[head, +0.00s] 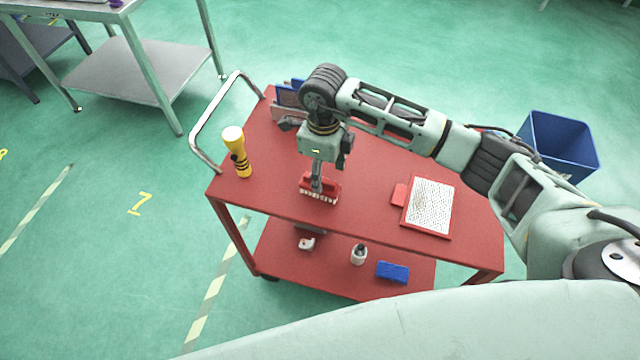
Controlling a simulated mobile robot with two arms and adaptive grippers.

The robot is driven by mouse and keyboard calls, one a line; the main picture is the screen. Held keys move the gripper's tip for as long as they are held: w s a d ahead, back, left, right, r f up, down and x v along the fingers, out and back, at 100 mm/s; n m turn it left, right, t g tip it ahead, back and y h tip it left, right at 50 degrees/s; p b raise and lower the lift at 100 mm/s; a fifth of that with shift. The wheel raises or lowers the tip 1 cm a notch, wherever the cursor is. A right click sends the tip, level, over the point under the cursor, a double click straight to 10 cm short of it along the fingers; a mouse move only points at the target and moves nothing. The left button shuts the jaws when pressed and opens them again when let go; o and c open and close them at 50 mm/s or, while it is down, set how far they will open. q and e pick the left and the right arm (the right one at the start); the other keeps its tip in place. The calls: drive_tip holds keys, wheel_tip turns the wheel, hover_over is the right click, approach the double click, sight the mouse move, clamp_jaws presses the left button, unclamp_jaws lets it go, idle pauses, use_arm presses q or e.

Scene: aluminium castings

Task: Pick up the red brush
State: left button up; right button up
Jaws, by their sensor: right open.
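The red brush (329,194) lies on the top shelf of a red cart, its pale bristles showing along the front edge. My right gripper (317,184) points down right over the brush, with its fingers at the brush's middle. It is open, and the fingers hide part of the brush. I cannot tell whether they touch it. My left gripper is not in view.
On the red cart (365,205) stand a yellow flashlight (238,152) at left, a red-framed white board (430,207) at right and blue items behind my gripper. A blue bin (560,142) stands beyond.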

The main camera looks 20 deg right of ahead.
drive_tip(key=f, duration=0.2)
drive_tip(key=a+f+p, duration=0.1)
drive_tip(key=shift+s+f+p, duration=0.2)
drive_tip(key=shift+f+p, duration=0.1)
drive_tip(key=shift+f, duration=0.05)
drive_tip(key=shift+w+f, duration=0.1)
drive_tip(key=shift+f, duration=0.5)
drive_tip(key=c, duration=1.3)
